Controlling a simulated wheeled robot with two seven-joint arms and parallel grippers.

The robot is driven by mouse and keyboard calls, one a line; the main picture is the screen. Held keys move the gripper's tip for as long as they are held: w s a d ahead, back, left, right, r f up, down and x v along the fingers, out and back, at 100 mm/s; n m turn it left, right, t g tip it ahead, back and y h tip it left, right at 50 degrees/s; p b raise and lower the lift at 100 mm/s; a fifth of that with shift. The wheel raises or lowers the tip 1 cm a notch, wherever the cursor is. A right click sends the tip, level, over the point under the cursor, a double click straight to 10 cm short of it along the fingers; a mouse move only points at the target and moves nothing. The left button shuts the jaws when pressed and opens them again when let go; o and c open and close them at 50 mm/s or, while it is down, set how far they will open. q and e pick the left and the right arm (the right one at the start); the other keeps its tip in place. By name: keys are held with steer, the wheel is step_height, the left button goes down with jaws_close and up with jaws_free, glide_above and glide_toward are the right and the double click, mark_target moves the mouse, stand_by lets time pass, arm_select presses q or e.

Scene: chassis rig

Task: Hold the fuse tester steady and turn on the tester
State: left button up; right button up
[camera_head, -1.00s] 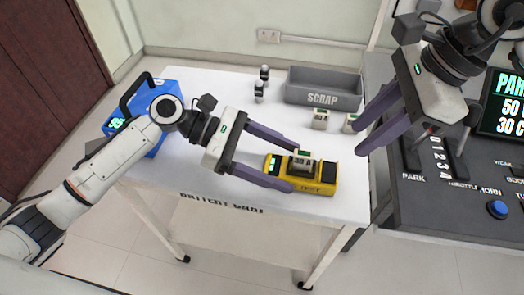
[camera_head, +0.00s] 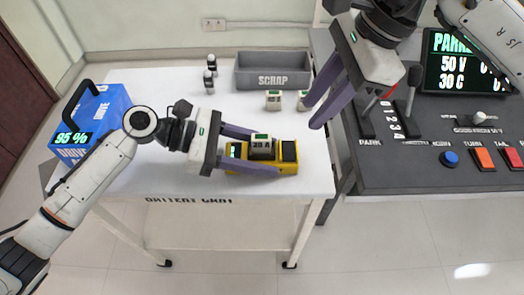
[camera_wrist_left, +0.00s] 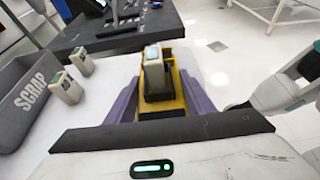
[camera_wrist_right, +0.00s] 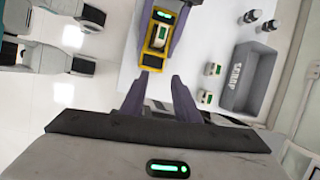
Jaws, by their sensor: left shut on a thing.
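The yellow fuse tester (camera_head: 286,168) lies on the white cart top near its front right. It has a small lit green display at its left end and a dark pad at its right end. A grey fuse block (camera_head: 261,149) with a green top sits upright on it. My left gripper (camera_head: 263,154) is shut on the tester, one finger along each long side; the left wrist view shows the tester (camera_wrist_left: 161,113) between the fingers. My right gripper (camera_head: 311,117) is open and empty, above the cart's right edge, apart from the tester. The right wrist view shows the tester (camera_wrist_right: 146,57) beyond its fingers.
A grey SCRAP bin (camera_head: 273,79) stands at the back of the cart, with two fuse blocks (camera_head: 273,100) before it. Two small dark-and-white objects (camera_head: 209,81) stand left of it. A blue box (camera_head: 103,107) is at the left. A control console (camera_head: 430,180) adjoins on the right.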

steer(key=shift+r, duration=0.1)
steer(key=c, duration=0.4)
steer(key=shift+a+r+n, duration=0.1)
steer(key=shift+a+n, duration=0.1)
steer(key=shift+n, duration=0.3)
jaws_close()
steer(key=s+a+r+n+h, duration=0.1)
steer(key=a+r+n+h, duration=0.2)
steer(key=n, duration=1.2)
step_height(320, 180, up, 2)
steer(key=shift+a+r+t+h, duration=0.25)
steer(key=shift+a+t+h, duration=0.1)
steer(key=shift+h, duration=0.15)
steer(key=shift+s, duration=0.1)
